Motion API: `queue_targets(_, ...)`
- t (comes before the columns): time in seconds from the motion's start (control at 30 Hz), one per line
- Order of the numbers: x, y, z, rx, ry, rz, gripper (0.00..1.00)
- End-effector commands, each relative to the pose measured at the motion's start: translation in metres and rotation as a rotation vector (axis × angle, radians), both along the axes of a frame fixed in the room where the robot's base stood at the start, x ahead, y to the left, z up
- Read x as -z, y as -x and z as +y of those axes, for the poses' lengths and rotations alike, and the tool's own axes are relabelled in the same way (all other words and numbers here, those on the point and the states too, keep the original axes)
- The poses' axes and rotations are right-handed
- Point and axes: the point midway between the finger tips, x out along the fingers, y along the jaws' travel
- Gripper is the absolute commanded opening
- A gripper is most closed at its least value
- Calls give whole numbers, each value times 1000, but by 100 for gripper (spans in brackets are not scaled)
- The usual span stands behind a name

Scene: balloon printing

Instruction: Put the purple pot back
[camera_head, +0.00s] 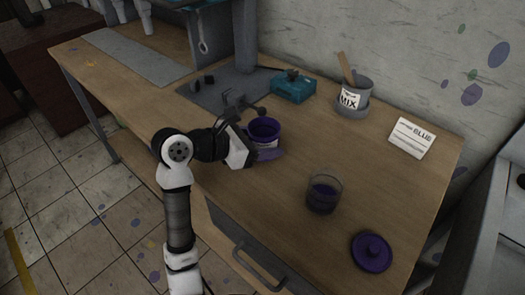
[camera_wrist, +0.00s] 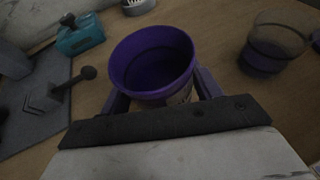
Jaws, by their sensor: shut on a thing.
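The purple pot (camera_head: 264,130) is open at the top, with a purple rim and a pale label band on its side. It is upright at the middle of the wooden table. My gripper (camera_head: 250,143) reaches it from the left in the head view. In the wrist view the pot (camera_wrist: 152,62) stands between the two fingers of my gripper (camera_wrist: 160,95), which are shut on its sides. Dark purple shows inside it. A purple patch (camera_head: 268,155) shows at its base. Whether the pot touches the table I cannot tell. A purple lid (camera_head: 371,252) with a knob lies at the table's front right.
A glass (camera_head: 323,194) with purple liquid stands right of the pot. Behind are a teal box (camera_head: 293,86), a grey MIX pot (camera_head: 354,99) with a wooden stick, and a BLUE card (camera_head: 411,138). A grey mat (camera_head: 214,90) holds small dark parts.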

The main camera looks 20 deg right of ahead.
Motion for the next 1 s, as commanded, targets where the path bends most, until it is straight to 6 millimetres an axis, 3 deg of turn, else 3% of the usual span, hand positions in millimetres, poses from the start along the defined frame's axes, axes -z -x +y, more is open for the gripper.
queue_targets(0.3, 35, 0, 0, -1, 2, 2, 35)
queue_targets(0.8, 42, 0, 0, 0, 0, 0, 35)
queue_targets(0.83, 41, 0, 0, 0, 0, 0, 67)
queue_targets(1.0, 40, 0, 0, 0, 0, 1, 85)
